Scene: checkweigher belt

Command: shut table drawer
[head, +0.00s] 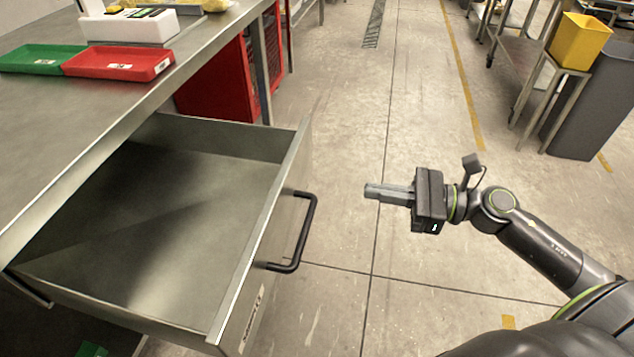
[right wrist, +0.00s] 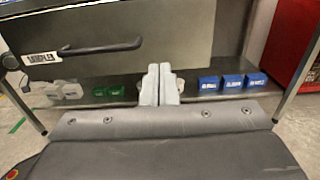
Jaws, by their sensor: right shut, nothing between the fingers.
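The grey metal table drawer (head: 170,225) is pulled far out from under the table (head: 60,120) and looks empty inside. Its front carries a black bar handle (head: 304,234), which also shows in the right wrist view (right wrist: 100,48) beside a label. My right gripper (head: 371,191) is shut and empty. It points left toward the drawer front, apart from it, out beyond the handle's far end. In the right wrist view its closed fingers (right wrist: 160,82) stand below and right of the handle. My left gripper is out of view.
Green (head: 40,58) and red (head: 118,63) trays lie on the table. Small blue boxes (right wrist: 231,82) sit on a low shelf. A red cabinet (head: 215,85) stands beyond the drawer. A yellow bin (head: 580,42) is at the far right. The floor around my gripper is clear.

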